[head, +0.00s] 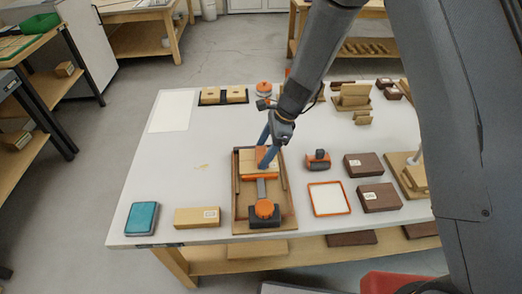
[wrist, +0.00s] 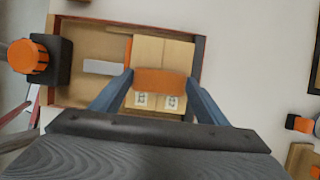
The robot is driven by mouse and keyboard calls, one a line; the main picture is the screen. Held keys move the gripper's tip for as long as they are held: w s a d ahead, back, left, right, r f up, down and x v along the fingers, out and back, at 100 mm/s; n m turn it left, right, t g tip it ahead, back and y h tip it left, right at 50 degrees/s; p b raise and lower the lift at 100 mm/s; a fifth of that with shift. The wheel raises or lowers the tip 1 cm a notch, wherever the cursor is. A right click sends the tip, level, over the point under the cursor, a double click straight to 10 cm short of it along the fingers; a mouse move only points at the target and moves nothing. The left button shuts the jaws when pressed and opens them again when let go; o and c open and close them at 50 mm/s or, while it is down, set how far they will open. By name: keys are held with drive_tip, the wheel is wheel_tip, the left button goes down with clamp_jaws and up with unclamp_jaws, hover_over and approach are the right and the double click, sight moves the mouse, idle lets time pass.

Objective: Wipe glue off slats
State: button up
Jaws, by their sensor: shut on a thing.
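Light wood slats (head: 247,161) lie side by side in a wooden clamping tray (head: 237,196); two show in the wrist view (wrist: 178,52), with small printed labels near one end. An orange bar (head: 258,177) crosses the tray beside them, joined by a grey rod to a black block with an orange knob (head: 264,208). My gripper (head: 265,160) is low over the slats. In the wrist view its blue fingers are shut on a small orange block (wrist: 160,80), which covers part of the slats. I cannot tell whether it touches them, and no glue is clearly visible.
A teal pad in a dark tray (head: 142,219) and a labelled wood block (head: 197,217) are at front left. An orange-framed white panel (head: 328,199) and dark labelled blocks (head: 378,197) are at right. White paper (head: 171,111) lies back left. The table's left middle is mostly clear.

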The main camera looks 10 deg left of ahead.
drive_tip(key=shift+w+d, duration=0.3)
drive_tip(key=shift+d, duration=0.75)
drive_tip(key=shift+w+d, duration=0.25)
drive_tip(key=shift+d, duration=0.75)
drive_tip(key=shift+a, duration=0.15)
drive_tip(key=shift+s+a+f, duration=0.1)
drive_tip(key=shift+s+a, duration=0.05)
drive_tip(key=shift+a, duration=0.35)
drive_tip(key=shift+s+a, duration=0.15)
drive_tip(key=shift+a, duration=0.3)
drive_tip(key=shift+s+a, duration=0.1)
drive_tip(key=shift+a, duration=0.15)
drive_tip(key=shift+s+a+p, duration=0.25)
drive_tip(key=shift+a, duration=0.7)
drive_tip(key=shift+s+a+p, duration=0.2)
drive_tip(key=shift+a+p, duration=0.05)
drive_tip(key=shift+a, duration=0.65)
drive_tip(key=shift+s+a, duration=0.2)
drive_tip(key=shift+a, duration=0.8)
